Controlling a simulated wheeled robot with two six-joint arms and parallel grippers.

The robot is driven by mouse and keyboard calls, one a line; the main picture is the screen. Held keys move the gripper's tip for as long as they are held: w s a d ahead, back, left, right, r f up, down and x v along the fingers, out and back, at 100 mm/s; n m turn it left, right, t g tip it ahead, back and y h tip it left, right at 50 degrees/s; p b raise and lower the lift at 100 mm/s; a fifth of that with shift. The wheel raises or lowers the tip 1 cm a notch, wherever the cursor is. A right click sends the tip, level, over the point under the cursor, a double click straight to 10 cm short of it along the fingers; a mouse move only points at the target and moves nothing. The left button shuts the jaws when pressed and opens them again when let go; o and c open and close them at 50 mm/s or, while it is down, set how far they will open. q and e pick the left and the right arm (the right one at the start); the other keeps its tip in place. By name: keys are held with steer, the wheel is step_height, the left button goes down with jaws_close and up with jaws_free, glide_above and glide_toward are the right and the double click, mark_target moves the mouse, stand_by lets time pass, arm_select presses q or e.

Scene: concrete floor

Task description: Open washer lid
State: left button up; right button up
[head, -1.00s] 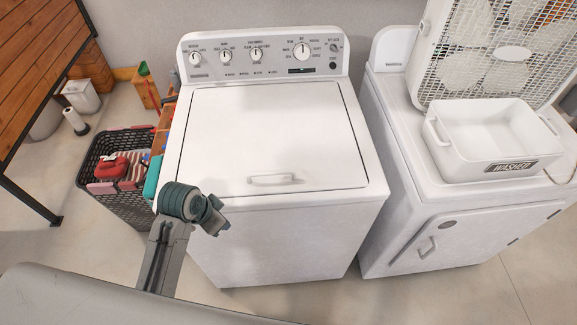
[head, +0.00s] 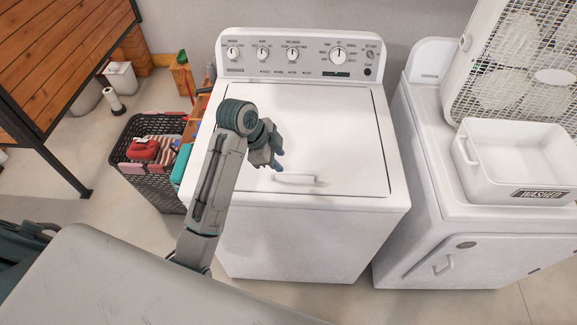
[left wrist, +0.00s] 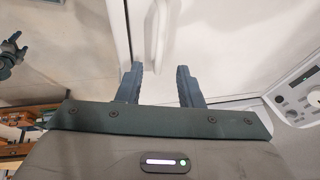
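The white top-load washer (head: 300,230) stands in the middle of the head view. Its lid (head: 335,120) is down and flat, with a white bar handle (head: 297,181) near the front edge. My left gripper (head: 277,166) is above the front left part of the lid, just behind and left of the handle. A dark jointed part at that view's left edge looks like my right gripper, too small to read.
A dryer (head: 440,150) stands to the right, bearing a white tub (head: 520,180) and a box fan (head: 475,75). A dark laundry basket (head: 165,190) and wooden crates stand left of the washer. A wooden table (head: 60,60) is at the far left.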

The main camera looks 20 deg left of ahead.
mark_target(291, 172)
arm_select(q)
steer(key=p+x, duration=0.1)
steer(key=x, duration=0.5)
steer(key=shift+d+r+p, duration=0.1)
steer(key=shift+d+p, duration=0.05)
steer(key=shift+p, duration=0.2)
steer(key=shift+x, duration=0.75)
jaws_close()
